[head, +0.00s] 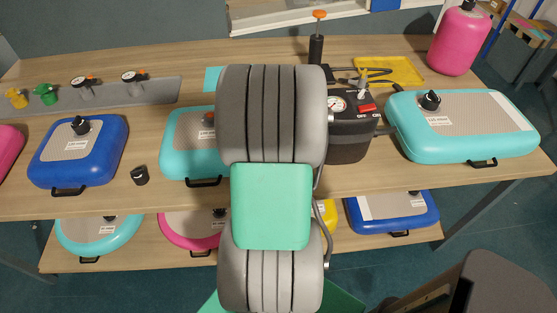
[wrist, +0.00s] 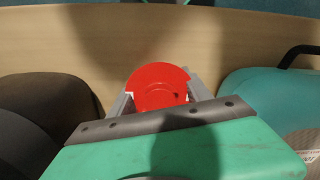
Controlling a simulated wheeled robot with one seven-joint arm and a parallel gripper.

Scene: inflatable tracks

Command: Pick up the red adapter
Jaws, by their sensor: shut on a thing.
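The red adapter (wrist: 158,82) is a round red disc with a notched edge, seen in the wrist view. My gripper (wrist: 160,98) is shut on it, with one grey finger on each side. The lower part of the adapter is hidden behind the gripper's dark front edge. Wood shows behind the adapter; I cannot tell whether it touches the wood. In the head view my arm covers the middle of the table and hides the gripper and adapter.
A black pump (head: 349,140) stands right of my arm, with a teal inflatable (head: 465,152) further right. Another teal inflatable (head: 185,165) is left of the arm, then a small black cap (head: 140,175) and a blue inflatable (head: 45,165). A grey strip (head: 155,92) holds several adapters.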

